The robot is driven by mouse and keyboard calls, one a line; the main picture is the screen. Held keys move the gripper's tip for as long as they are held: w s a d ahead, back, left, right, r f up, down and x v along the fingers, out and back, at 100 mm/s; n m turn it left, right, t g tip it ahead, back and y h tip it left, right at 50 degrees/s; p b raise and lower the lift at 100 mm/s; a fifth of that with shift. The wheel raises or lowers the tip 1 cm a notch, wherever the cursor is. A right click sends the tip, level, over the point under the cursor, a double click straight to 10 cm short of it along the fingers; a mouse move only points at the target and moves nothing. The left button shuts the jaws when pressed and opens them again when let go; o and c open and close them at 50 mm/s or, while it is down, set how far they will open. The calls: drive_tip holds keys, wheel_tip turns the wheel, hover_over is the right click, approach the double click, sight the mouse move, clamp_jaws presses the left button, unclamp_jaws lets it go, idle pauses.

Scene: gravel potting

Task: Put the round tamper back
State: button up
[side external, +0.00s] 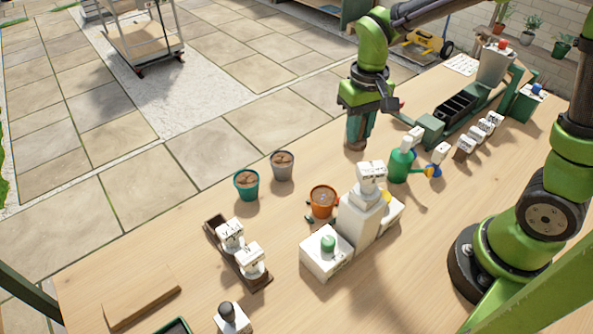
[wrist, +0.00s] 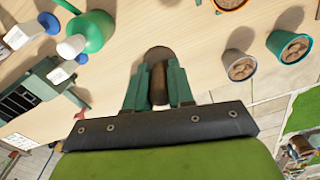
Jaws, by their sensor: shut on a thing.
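The round tamper, with a brown handle (wrist: 159,85) and a round brown foot (wrist: 158,54), is upright between my gripper's fingers. My gripper (wrist: 159,88) is shut on the handle. In the side view my gripper (side external: 359,128) points straight down, and the tamper's foot (side external: 355,146) shows just below the fingers, at or close above the wooden table. I cannot tell whether it touches the table. Most of the handle is hidden by the fingers in the side view.
A green watering can (side external: 399,166) stands close to the right of my gripper. Grey (side external: 282,166), teal (side external: 246,186) and orange (side external: 322,202) pots stand to the left. A brown rack (side external: 216,238) holds white labelled blocks. A white block with a dark knob (side external: 227,311) is at the front.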

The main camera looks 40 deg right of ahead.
drive_tip(key=shift+d+r+n, duration=0.15)
drive_tip(key=shift+d+n, duration=0.15)
drive_tip(key=shift+d, duration=0.15)
drive_tip(key=shift+s+f+n, duration=0.1)
drive_tip(key=shift+f+n, duration=0.1)
drive_tip(key=shift+n, duration=0.1)
wheel_tip(320, 180, down, 10)
drive_tip(key=shift+a+r, duration=0.1)
drive_tip(key=shift+r, duration=0.05)
drive_tip(key=o, duration=0.9)
